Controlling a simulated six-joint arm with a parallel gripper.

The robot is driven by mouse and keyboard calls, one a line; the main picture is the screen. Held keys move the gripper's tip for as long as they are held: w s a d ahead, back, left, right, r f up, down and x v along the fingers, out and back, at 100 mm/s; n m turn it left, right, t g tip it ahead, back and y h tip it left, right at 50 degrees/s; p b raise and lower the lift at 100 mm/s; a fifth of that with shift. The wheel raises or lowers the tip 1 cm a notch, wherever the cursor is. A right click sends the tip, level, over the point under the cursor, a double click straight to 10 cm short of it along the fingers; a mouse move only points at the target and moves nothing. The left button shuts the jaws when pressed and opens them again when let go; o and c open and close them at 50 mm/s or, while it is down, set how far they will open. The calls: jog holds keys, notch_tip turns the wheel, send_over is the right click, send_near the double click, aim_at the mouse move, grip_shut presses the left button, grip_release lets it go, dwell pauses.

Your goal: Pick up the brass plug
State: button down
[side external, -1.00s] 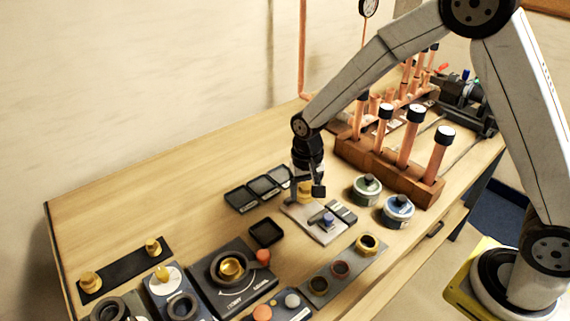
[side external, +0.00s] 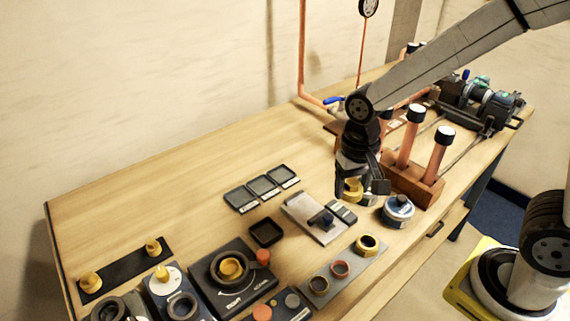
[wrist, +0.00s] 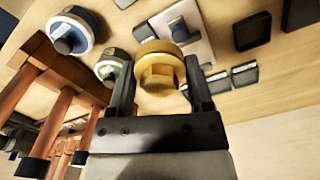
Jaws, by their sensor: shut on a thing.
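The brass plug (wrist: 158,72) is a yellow piece with a round flange and a hexagonal head. It is between the two dark fingers of my gripper (wrist: 160,85) in the wrist view, which are shut on it. In the side view the plug (side external: 353,188) shows at the lower end of my gripper (side external: 364,186), held above the table beside the blue-topped tin. Part of the plug is hidden by the fingers in the side view.
A blue-topped tin (side external: 397,209) stands just right of my gripper. A wooden rack (side external: 412,186) with upright copper tubes is behind it. A grey plate (side external: 315,217) with a dark-blue knob lies to the left, near small black trays (side external: 264,187). The table's back left is clear.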

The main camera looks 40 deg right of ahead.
jog(key=shift+s+d+r, duration=0.1)
jog(key=shift+s+r, duration=0.15)
jog(key=shift+s, duration=0.25)
jog(key=shift+s+r, duration=0.2)
jog(key=shift+s, duration=0.25)
jog(key=shift+w+d+f+n, duration=0.15)
jog(key=shift+w+f+n, duration=0.05)
jog(key=shift+w, duration=0.2)
jog(key=shift+w+d+f+n, duration=0.1)
jog(key=shift+w+f+n, duration=0.1)
jog(key=shift+w, duration=0.2)
jog(key=w+d+f+n, duration=0.1)
jog(key=w+f, duration=0.1)
jog(key=w, duration=0.1)
jog(key=w+d+f+n, duration=0.1)
jog(key=w+d, duration=0.1)
jog(key=w+d+f+n, duration=0.1)
jog(key=w+f, duration=0.1)
jog(key=w, duration=0.1)
jog(key=shift+w+d+f+n, duration=0.25)
jog(key=shift+w+f+n, duration=0.05)
jog(key=shift+n, duration=0.1)
jog(key=shift+a, duration=0.15)
